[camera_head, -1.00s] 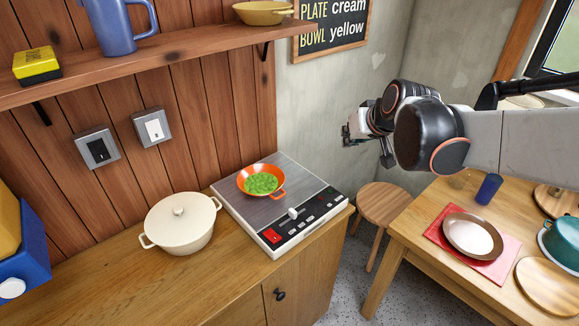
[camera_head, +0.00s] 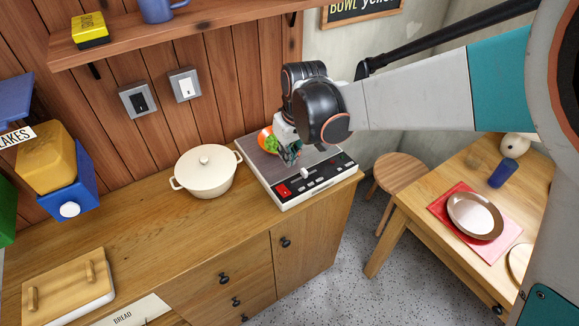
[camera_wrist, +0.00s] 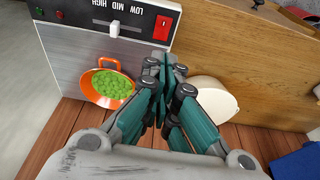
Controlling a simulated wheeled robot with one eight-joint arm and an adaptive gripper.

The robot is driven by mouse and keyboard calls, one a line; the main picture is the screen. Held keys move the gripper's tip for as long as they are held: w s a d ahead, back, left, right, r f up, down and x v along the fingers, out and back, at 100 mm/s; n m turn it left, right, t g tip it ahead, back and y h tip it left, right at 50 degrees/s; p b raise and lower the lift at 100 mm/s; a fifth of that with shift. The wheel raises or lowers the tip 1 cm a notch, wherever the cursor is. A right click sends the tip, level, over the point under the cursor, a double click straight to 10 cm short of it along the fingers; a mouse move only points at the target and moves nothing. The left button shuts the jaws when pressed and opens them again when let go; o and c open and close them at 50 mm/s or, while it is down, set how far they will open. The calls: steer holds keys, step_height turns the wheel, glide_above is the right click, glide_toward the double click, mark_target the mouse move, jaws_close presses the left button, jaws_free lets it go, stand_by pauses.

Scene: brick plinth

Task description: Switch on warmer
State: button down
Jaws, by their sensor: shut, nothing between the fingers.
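The warmer (camera_head: 262,164) is a flat grey appliance on the counter, with a control panel along its front. A red rocker switch (camera_head: 283,189) sits at the panel's left end; it also shows in the wrist view (camera_wrist: 163,27). A white slider knob (camera_head: 305,172) is to its right, and LOW MID HIGH lettering shows in the wrist view. An orange pan (camera_wrist: 88,84) of green peas rests on the warmer, partly hidden by my arm in the head view. My gripper (camera_head: 291,159) is shut and empty above the warmer, apart from the red switch; its fingertips (camera_wrist: 165,66) show in the wrist view.
A cream lidded pot (camera_head: 204,173) stands left of the warmer. Two wall switches, one black (camera_head: 140,99) and one white (camera_head: 185,85), are on the wood wall under the shelf (camera_head: 200,39). A stool (camera_head: 400,172) and table stand at right.

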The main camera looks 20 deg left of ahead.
steer(key=shift+s+f, duration=0.1)
steer(key=shift+f, duration=0.05)
steer(key=b, duration=0.4)
glide_toward(283, 190)
steer(key=x, duration=0.5)
steer(key=shift+a, duration=0.25)
steer(key=shift+d+f, duration=0.1)
steer(key=shift+f, duration=0.4)
